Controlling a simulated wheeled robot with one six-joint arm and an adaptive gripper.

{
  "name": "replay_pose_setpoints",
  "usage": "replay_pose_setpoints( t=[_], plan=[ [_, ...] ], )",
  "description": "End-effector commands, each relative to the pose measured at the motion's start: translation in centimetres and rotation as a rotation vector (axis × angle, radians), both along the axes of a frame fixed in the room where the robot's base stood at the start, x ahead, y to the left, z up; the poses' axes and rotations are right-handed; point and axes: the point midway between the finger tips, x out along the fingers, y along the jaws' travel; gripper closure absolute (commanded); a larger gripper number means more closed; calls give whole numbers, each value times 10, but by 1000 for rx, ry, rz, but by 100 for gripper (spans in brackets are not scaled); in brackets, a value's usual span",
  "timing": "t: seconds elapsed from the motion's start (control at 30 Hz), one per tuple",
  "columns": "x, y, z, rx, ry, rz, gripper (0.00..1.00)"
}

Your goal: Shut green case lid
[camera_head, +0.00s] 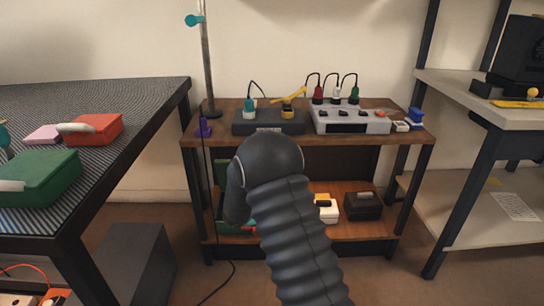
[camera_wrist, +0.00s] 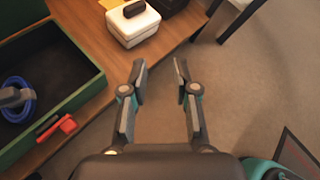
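An open green case (camera_wrist: 88,88) lies at the left of the wrist view, on the wooden shelf. Its inside is dark and holds a blue ring-shaped thing (camera_wrist: 17,108) with a grey piece. A red latch (camera_wrist: 58,127) is on its near side. In the head view, green parts of the case (camera_head: 221,174) show on the lower shelf, mostly hidden behind my arm; its lid is not clearly seen. My gripper (camera_wrist: 160,72) is open and empty, right of the case and apart from it, over the shelf edge and floor. My arm hides it in the head view.
A white case (camera_wrist: 133,28) with a black handle and a dark case (camera_head: 362,206) stand on the same lower shelf. Another green case (camera_head: 45,172), shut, and a red case (camera_head: 98,128) sit on the left table. Bare floor (camera_wrist: 235,90) lies right of my gripper.

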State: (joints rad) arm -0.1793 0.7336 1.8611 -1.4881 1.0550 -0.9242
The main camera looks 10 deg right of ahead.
Motion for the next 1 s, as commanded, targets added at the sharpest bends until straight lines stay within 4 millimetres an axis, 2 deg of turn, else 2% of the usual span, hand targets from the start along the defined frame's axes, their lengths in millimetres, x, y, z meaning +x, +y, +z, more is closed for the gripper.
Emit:
replay_pose_setpoints(
  t=[0.03,0.17,0.23,0.3,0.37,0.5,0.6,0.77,1.0],
  plan=[
    [22,4,-10,-88,71,112,71],
    [79,21,-9,-358,240,392,71],
    [108,32,6,-527,320,522,71],
    [133,46,33,-699,382,622,71],
    [148,56,50,-831,440,680,71],
    [158,68,65,-1034,581,750,71],
    [158,67,66,-1086,652,757,71],
    [161,65,66,-1108,692,761,71],
    [187,45,66,-1106,690,759,71]
  ],
)
